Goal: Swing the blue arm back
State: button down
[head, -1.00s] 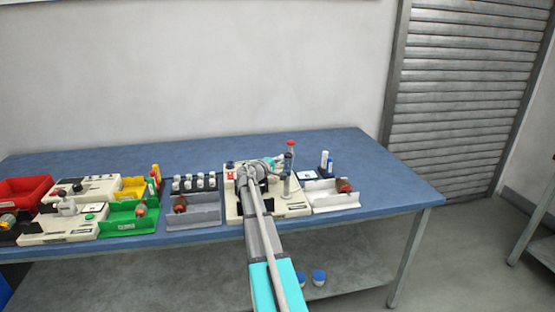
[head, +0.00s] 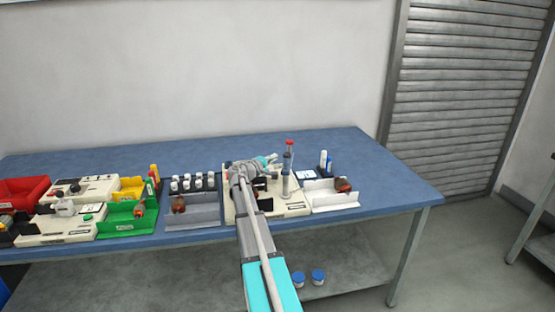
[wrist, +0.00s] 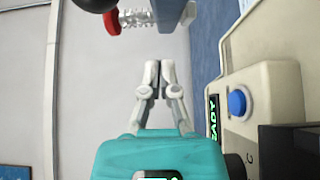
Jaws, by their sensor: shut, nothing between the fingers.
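The winding machine (head: 296,207) is a cream box on the blue table, partly hidden behind my arm. Its blue-grey arm (head: 287,160) stands upright near the right side, with a red cap at the top. In the wrist view, part of the blue arm (wrist: 170,12) shows at the top edge, beside a clear threaded piece and a red part. My gripper (head: 273,158) is just left of the blue arm. In the wrist view my gripper (wrist: 160,66) has its fingertips together, with nothing between them, apart from the blue arm.
The machine's blue button (wrist: 237,103) and a lit display lie right of my gripper. A white tray (head: 335,200) stands right of the machine; a grey tray (head: 195,212) with several spools behind it stands left. The table behind is clear.

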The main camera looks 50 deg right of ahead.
jog(key=w+a, duration=0.1)
jog(key=a, duration=0.6)
jog(key=w+a, duration=0.1)
jog(key=a, duration=0.2)
jog(key=shift+w+a, duration=0.35)
